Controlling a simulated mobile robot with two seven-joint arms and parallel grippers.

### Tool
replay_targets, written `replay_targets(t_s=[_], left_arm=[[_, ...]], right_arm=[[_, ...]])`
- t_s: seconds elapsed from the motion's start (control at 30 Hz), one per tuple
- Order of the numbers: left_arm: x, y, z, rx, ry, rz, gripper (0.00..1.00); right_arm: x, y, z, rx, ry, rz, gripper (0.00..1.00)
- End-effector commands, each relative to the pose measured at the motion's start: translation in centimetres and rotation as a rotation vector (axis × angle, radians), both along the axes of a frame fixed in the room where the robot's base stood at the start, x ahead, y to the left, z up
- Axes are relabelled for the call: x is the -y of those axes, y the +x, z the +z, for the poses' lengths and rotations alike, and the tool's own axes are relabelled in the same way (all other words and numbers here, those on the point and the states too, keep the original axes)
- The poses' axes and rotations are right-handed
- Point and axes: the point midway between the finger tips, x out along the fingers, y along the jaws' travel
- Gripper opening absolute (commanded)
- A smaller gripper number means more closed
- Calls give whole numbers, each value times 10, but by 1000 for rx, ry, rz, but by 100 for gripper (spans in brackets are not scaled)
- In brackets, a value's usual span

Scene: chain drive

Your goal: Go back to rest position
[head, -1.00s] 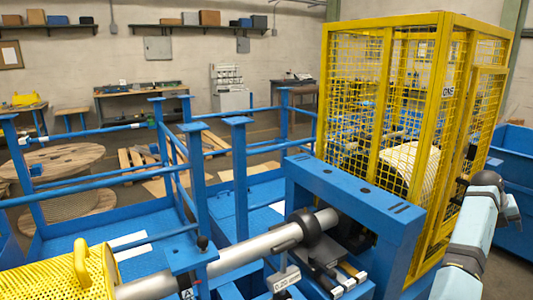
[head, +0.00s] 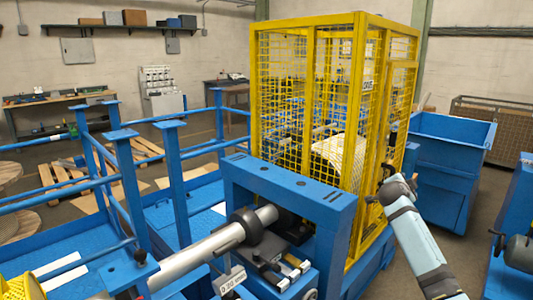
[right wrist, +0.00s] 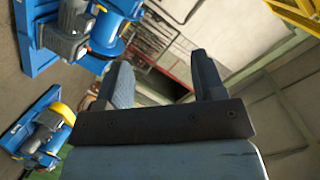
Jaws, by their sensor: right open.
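My right arm comes in from the lower right in the head view, its light blue forearm beside the yellow mesh cage (head: 362,60). My right gripper (head: 386,168) is at its far end, close in front of the cage's right side; it is small there. In the right wrist view the two fingers of my right gripper (right wrist: 163,82) stand apart with nothing between them. My left arm and gripper are not in view.
A blue frame (head: 290,195) with a grey shaft (head: 205,245) stands in front of the cage. Blue railings (head: 120,135) are at left. A blue bin (head: 450,150) stands right of my arm, with bare floor between. A blue machine (head: 515,235) is at the right edge.

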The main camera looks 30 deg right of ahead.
Motion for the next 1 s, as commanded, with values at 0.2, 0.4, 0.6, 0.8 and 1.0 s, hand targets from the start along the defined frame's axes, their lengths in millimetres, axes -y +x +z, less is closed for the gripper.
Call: replay_targets(t_s=[0.2, 0.4, 0.6, 0.8, 1.0], left_arm=[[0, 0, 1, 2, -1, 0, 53], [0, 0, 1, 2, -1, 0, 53], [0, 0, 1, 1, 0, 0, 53], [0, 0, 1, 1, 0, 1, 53], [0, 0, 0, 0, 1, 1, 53]], right_arm=[[-122, 29, -116, -552, -223, 556, 62], [-237, 4, -216, -879, -420, 1003, 62], [-347, -60, -294, -1051, -617, 1404, 62], [-424, -123, -332, -1086, -766, 1672, 62], [-480, -179, -351, -1066, -873, 1856, 62]])
